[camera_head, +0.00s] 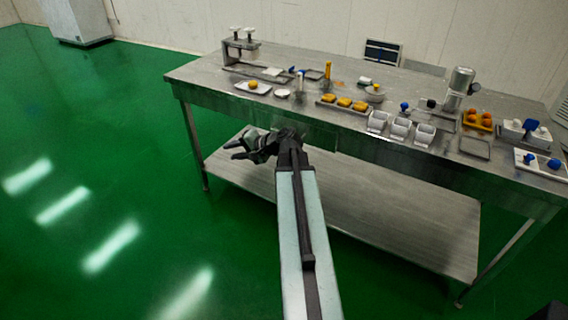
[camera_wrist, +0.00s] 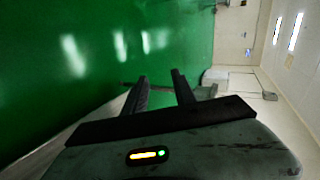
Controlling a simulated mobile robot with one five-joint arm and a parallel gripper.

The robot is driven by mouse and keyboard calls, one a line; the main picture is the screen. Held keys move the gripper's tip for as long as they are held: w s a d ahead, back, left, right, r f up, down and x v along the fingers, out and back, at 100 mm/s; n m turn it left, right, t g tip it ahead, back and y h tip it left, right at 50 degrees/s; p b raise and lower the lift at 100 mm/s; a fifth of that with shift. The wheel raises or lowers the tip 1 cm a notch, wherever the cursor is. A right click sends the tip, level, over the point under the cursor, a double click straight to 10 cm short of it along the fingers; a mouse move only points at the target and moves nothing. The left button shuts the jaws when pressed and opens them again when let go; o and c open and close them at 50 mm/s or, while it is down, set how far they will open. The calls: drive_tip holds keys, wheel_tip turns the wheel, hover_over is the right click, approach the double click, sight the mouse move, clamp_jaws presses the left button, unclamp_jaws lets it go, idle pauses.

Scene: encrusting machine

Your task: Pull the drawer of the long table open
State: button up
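The long steel table (camera_head: 208,76) stands across the head view, with a lower shelf (camera_head: 400,218) beneath it. A panel that looks like the drawer front (camera_head: 320,136) sits under the tabletop near the middle; my wrist hides part of it, and I cannot make out a handle. It looks flush with the table front. My gripper (camera_head: 231,150) is in front of the table, below the tabletop edge, with its fingers pointing left along the table. In the wrist view my gripper (camera_wrist: 159,75) has its two fingers apart with nothing between them. The drawer does not show clearly there.
The tabletop holds white cups (camera_head: 400,128), a yellow-food tray (camera_head: 343,103), an orange-ball tray (camera_head: 478,121) and a metal cylinder (camera_head: 460,82). A white cabinet (camera_head: 75,20) stands at the far left. The green floor (camera_head: 90,150) left of the table is clear.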

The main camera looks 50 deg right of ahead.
drive_tip(key=s+d+f+m+t+h+b, duration=0.25)
drive_tip(key=s+d+m+b, duration=0.2)
drive_tip(key=d, duration=0.65)
drive_tip(key=s+d+f+m+t+h+b, duration=0.1)
drive_tip(key=s+d+m+t+h+b, duration=0.4)
drive_tip(key=d, duration=0.7)
drive_tip(key=w, duration=0.2)
drive_tip(key=w+g+y, duration=0.1)
drive_tip(key=w, duration=0.2)
drive_tip(key=w+n+g, duration=0.1)
drive_tip(key=w, duration=0.1)
drive_tip(key=shift+w+d+p, duration=0.15)
drive_tip(key=shift+d+p, duration=0.15)
drive_tip(key=shift+d, duration=0.05)
clamp_jaws()
